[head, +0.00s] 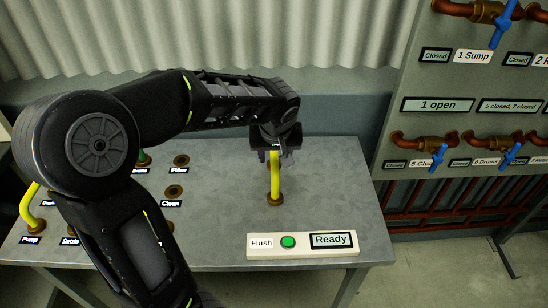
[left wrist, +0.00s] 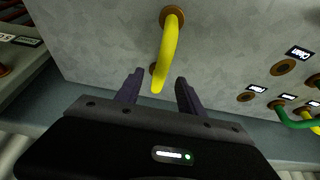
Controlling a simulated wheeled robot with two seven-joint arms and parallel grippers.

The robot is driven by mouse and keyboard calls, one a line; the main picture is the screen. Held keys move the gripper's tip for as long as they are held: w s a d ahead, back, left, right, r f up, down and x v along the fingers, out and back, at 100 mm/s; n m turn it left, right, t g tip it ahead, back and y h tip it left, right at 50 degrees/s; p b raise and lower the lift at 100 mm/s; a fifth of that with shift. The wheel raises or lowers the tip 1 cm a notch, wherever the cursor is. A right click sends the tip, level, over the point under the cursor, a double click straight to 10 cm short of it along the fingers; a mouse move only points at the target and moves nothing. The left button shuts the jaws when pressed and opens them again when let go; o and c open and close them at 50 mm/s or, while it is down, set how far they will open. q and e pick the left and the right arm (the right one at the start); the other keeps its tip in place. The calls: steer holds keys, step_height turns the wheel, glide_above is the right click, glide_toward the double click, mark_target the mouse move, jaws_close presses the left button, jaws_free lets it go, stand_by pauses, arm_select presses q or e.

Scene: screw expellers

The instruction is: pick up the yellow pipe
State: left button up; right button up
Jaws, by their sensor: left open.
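A curved yellow pipe (head: 275,178) stands on the grey table (head: 330,195) below my left gripper (head: 277,146), with its front end in a brown ring. In the left wrist view the yellow pipe (left wrist: 168,52) arches between two rings. Its near part shows between the two dark fingers of my left gripper (left wrist: 159,80). The fingers are open, one on each side, with gaps to the pipe. I cannot tell how deep the pipe sits between them. A second yellow pipe (head: 28,208) is at the table's left, near the "Pump" label. My right gripper is not in view.
A panel with a "Flush" label, a green button (head: 288,242) and a "Ready" sign lies at the table's front. Empty rings (head: 174,191) and a green pipe (head: 144,160) are to the left. A valve board (head: 470,75) stands at the right.

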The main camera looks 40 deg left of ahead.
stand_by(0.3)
arm_select(q)
steer(key=shift+x, duration=1.25)
steer(key=p+x, duration=0.1)
steer(key=x, duration=0.4)
steer(key=shift+f, duration=0.15)
steer(key=shift+s, duration=0.1)
steer(key=shift+f+b, duration=0.25)
steer(key=shift+b, duration=0.35)
steer(key=shift+c, duration=0.2)
jaws_close()
stand_by(0.4)
stand_by(0.3)
